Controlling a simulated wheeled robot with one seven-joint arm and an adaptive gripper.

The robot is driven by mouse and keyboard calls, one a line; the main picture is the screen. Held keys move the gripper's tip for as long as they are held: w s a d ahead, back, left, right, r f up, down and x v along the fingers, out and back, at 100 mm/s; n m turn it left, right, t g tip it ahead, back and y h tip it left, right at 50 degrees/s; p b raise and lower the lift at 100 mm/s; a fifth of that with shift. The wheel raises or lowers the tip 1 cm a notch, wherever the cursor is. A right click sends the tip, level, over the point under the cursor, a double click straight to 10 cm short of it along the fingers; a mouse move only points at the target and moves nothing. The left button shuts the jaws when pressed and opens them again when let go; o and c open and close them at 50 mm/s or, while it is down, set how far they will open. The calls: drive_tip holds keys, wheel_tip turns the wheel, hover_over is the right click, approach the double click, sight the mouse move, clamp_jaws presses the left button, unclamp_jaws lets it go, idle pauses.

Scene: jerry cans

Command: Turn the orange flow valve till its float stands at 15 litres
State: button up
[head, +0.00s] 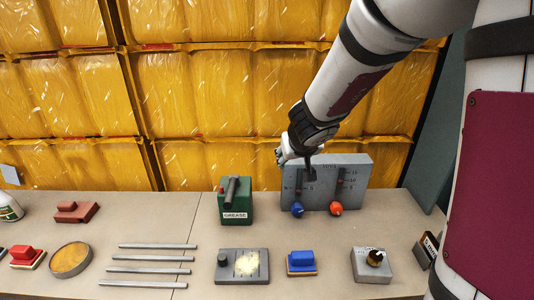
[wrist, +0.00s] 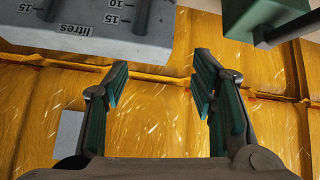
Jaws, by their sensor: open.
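A grey flow panel (head: 325,165) stands at the back of the bench, with two upright slots and litre scales. The orange valve knob (head: 336,209) is low on its right side, below the right scale. A small reddish float (head: 340,182) shows in that slot, apparently near the 10 mark; it is too small to read exactly. A blue knob (head: 297,210) is low on the left. My gripper (wrist: 160,75) is open and empty, its fingers apart. In the head view it is above the panel's upper left, partly covering the left slot. The wrist view shows the panel's litres edge upside down, no knobs.
A green grease box (head: 236,204) stands left of the panel. A grey plate (head: 243,266), a blue block (head: 301,262) and a grey box with a dark knob (head: 372,265) lie in front. Several metal rods (head: 150,258) lie left. Bench between panel and front row is clear.

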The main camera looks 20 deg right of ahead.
drive_tip(key=s+d+f+g+h, duration=0.2)
drive_tip(key=d+f+g, duration=0.1)
drive_tip(key=d+f, duration=0.35)
drive_tip(key=m+g+h, duration=0.1)
drive_tip(key=g+h, duration=0.1)
approach(336, 208)
drive_tip(key=b+x, duration=0.5)
drive_tip(key=x, duration=0.5)
drive_tip(key=shift+c, duration=0.6)
drive_tip(key=c, duration=1)
